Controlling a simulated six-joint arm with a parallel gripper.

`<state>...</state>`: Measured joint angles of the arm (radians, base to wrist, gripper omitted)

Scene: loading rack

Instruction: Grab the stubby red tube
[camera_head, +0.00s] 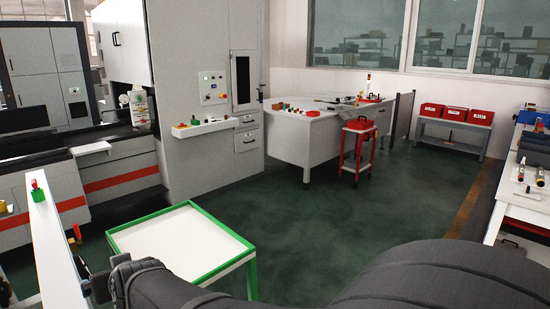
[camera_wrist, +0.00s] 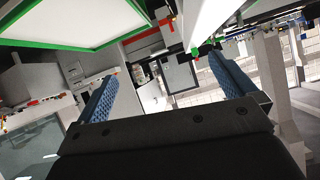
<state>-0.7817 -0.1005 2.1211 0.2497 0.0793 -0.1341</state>
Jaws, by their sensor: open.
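A small red piece (camera_head: 76,232) sticks out at the right side of a white rail (camera_head: 50,240) at the left of the head view. Another small red piece with green (camera_head: 37,191) sits at the rail's far end. I cannot tell for sure which of them is the stubby red tube. My gripper (camera_wrist: 162,68) is open and nothing shows between its two blue-padded fingers. In the head view my gripper is low left, near the rail.
A green-rimmed white table (camera_head: 150,250) stands just right of my gripper. A grey machine (camera_head: 205,100) stands behind. Further off are a white workbench (camera_head: 290,128), a red trolley (camera_head: 357,145) and red bins (camera_head: 455,114). The green floor in the middle is clear.

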